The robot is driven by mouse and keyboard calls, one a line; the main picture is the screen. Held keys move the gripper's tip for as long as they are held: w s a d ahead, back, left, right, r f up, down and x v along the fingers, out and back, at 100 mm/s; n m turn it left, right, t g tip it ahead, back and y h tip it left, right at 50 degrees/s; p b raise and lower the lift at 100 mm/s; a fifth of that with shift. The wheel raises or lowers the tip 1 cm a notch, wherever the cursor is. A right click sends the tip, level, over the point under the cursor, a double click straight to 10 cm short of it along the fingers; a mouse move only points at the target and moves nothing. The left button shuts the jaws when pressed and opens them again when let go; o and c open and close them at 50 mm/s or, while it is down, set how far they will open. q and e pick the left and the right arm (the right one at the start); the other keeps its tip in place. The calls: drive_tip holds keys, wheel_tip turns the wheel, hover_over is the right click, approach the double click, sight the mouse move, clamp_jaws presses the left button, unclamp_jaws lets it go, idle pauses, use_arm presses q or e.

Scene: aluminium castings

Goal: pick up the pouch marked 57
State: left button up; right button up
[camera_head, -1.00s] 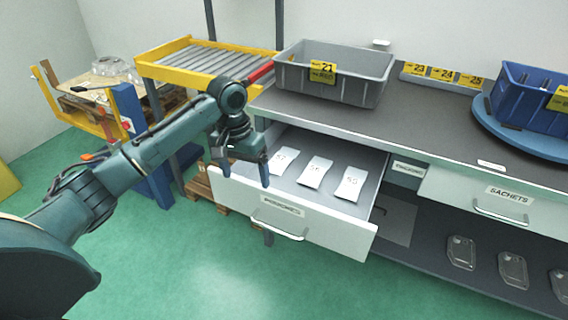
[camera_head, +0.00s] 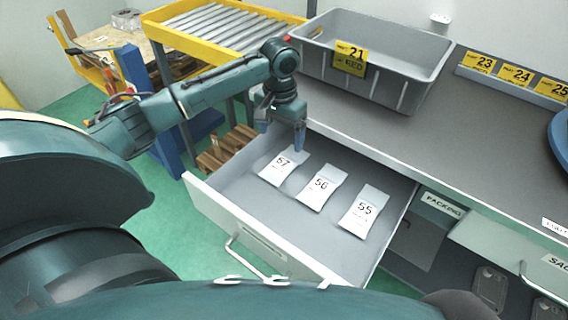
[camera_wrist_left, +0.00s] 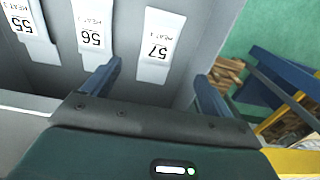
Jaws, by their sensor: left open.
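The pouch marked 57 (camera_head: 278,171) is white and lies flat in the open drawer (camera_head: 240,199), leftmost of three. It also shows in the left wrist view (camera_wrist_left: 158,50), between the fingers and beyond their tips. Beside it lie the pouch marked 56 (camera_head: 319,190) and the pouch marked 55 (camera_head: 361,213). My left gripper (camera_head: 283,146) is open and empty, over the far end of the pouch marked 57. I cannot tell exactly how high it is above the pouch. My right gripper is not in view.
A grey bin marked 21 (camera_head: 415,88) stands on the worktop (camera_head: 440,125) behind the drawer. A yellow-framed roller rack (camera_head: 222,35) is at the back left. The drawer's front wall and handle (camera_head: 232,252) face me. The drawer floor left of the pouches is clear.

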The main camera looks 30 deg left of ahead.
use_arm(q)
hover_over(283, 162)
drive_tip(key=f, duration=0.4)
drive_tip(key=shift+s+a+f, duration=0.1)
drive_tip(key=shift+s+f, duration=0.25)
drive_tip(key=f, duration=0.3)
drive_tip(key=f+b, duration=0.1)
drive_tip(key=f, duration=0.1)
drive_tip(key=shift+w+f, duration=0.1)
drive_tip(key=shift+w, duration=0.15)
drive_tip(key=shift+c, duration=0.5)
drive_tip(key=c, duration=1)
